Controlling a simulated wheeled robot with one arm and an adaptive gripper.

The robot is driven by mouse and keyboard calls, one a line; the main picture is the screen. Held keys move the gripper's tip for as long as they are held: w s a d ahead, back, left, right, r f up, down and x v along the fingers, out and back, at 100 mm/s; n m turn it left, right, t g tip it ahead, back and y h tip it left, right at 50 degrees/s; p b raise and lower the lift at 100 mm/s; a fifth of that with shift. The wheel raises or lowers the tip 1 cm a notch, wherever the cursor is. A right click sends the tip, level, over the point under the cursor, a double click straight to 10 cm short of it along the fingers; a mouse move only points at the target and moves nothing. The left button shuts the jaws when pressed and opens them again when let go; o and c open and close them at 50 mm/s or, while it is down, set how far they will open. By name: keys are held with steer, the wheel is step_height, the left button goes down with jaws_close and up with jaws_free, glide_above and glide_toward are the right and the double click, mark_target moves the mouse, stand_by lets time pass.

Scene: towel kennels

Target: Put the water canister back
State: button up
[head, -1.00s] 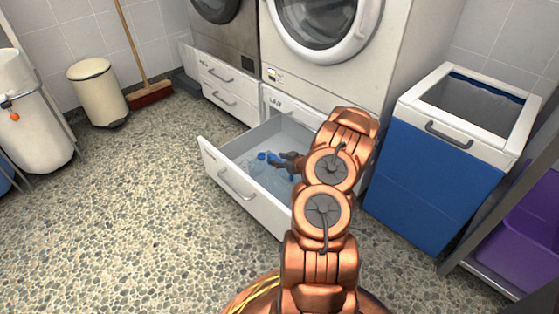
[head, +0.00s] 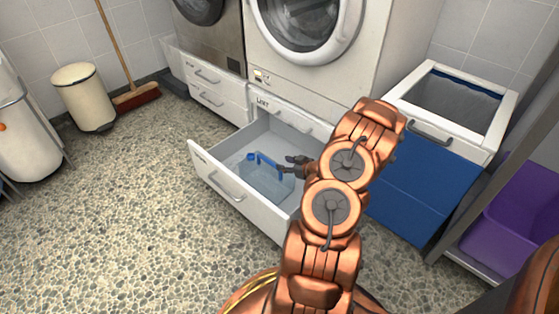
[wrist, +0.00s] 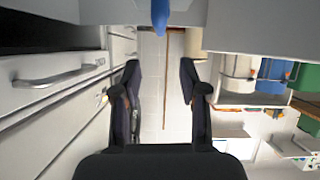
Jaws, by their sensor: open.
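The water canister (head: 262,184) is clear and pale blue, with a blue handle and a blue cap. It stands in the open white drawer (head: 232,206) under the washing machine in the head view. My gripper (head: 290,166) is just right of the blue handle, low over the drawer, and looks apart from it. In the wrist view, my gripper's two dark fingers (wrist: 160,82) are spread with nothing between them. A blue piece, apparently the handle (wrist: 160,16), shows beyond them at the top middle. My arm hides the drawer's right part.
A front-loading washer (head: 310,75) stands behind the drawer. A blue-and-white hamper (head: 415,195) stands to the right, near a purple bin (head: 515,215). A cream bin (head: 82,98) and a broom (head: 135,98) are at the back left. The speckled floor at left is clear.

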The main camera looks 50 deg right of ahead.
steer(key=w+a+r+g+h, duration=0.1)
steer(key=w+a+r+g, duration=0.4)
steer(key=r, duration=0.2)
steer(key=s+a+r+g, duration=0.4)
steer(key=a+r, duration=0.5)
steer(key=a, duration=0.2)
steer(key=s+a+r+g, duration=0.3)
steer(key=s+a+r, duration=0.3)
steer(key=s+a, duration=0.8)
steer(key=s+a+r+g+y, duration=0.1)
steer(key=s+a+r+g, duration=0.3)
steer(key=s+a, duration=0.9)
step_height(320, 180, up, 2)
steer(key=shift+s+a+y, duration=0.3)
steer(key=shift+s+a, duration=0.05)
steer(key=shift+s, duration=0.1)
step_height(320, 180, up, 43)
steer(key=t+p, duration=0.1)
steer(key=p, duration=4)
steer(key=shift+s, duration=0.2)
